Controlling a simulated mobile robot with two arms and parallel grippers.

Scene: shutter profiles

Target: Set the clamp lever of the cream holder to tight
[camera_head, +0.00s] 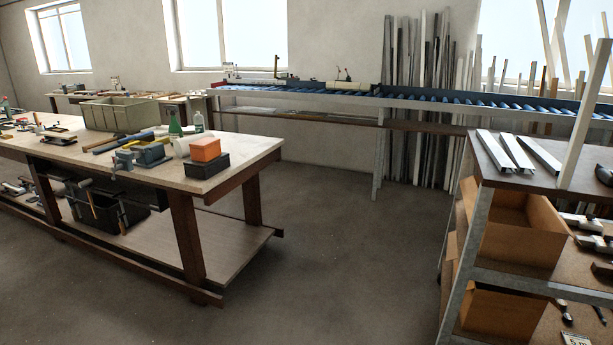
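A cream-coloured long piece (347,87) lies on the far bench along the back wall, with a small dark upright part (344,73) by it. A small pale device (231,71) stands at the left end of the same bench, and an upright lever-like part with a yellowish top (277,66) rises to its right. All are far off and small. I cannot tell which is the cream holder or how its clamp lever is set. Neither of my grippers is in view.
A wooden workbench (262,150) on the left carries a grey-green crate (112,115), a blue vise (150,155) and an orange box (205,149). A shelf rack (478,220) with metal profiles stands at right. The floor (345,240) between them is clear.

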